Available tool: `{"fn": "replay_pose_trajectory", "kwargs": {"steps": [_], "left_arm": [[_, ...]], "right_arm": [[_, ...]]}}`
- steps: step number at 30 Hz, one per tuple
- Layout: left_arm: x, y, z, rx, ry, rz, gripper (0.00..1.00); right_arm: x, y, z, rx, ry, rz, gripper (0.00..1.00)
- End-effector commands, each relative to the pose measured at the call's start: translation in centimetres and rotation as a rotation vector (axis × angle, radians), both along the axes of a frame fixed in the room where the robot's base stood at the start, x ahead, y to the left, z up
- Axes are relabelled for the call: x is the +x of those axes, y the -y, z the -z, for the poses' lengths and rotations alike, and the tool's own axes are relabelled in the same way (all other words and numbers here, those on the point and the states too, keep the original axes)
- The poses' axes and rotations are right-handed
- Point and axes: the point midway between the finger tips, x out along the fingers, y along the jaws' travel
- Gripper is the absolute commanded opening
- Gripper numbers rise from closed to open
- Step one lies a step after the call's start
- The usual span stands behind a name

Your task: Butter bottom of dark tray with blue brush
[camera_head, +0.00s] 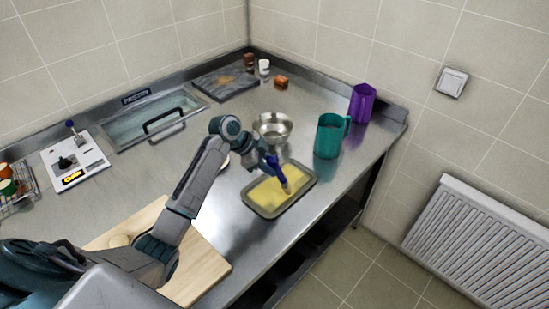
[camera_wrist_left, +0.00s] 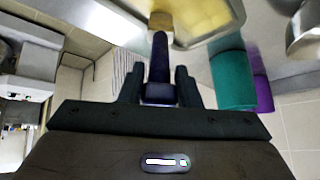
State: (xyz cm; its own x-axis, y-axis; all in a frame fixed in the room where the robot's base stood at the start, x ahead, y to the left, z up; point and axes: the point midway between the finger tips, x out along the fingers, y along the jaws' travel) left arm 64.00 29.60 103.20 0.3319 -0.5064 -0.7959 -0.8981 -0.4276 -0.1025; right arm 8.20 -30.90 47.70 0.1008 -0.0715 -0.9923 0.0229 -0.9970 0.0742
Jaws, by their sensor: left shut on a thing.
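The dark tray (camera_head: 311,183) lies on the steel counter, its bottom largely covered in yellow butter (camera_head: 264,196). My left gripper (camera_head: 268,160) is shut on the handle of the blue brush (camera_head: 275,166) and holds it over the tray. The brush head points down at the butter near the tray's far right part; I cannot tell for sure if it touches. In the left wrist view the blue brush (camera_wrist_left: 160,60) stands between the fingers (camera_wrist_left: 160,90), its tan bristles toward the tray (camera_wrist_left: 238,12). My right gripper is not in view.
A steel bowl (camera_head: 272,126) stands behind the tray. A teal jug (camera_head: 328,138) and a purple jug (camera_head: 362,103) stand to the right. A wooden board (camera_head: 200,262) lies at the front left.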

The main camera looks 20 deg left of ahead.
Motion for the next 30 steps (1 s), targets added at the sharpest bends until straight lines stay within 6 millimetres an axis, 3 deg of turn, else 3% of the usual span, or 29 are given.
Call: {"fn": "replay_pose_trajectory", "kwargs": {"steps": [30], "left_arm": [[-5.7, -2.0, 0.1, 0.001, -0.002, 0.000, 0.00]], "right_arm": [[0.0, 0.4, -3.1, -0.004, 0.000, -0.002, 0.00]]}}
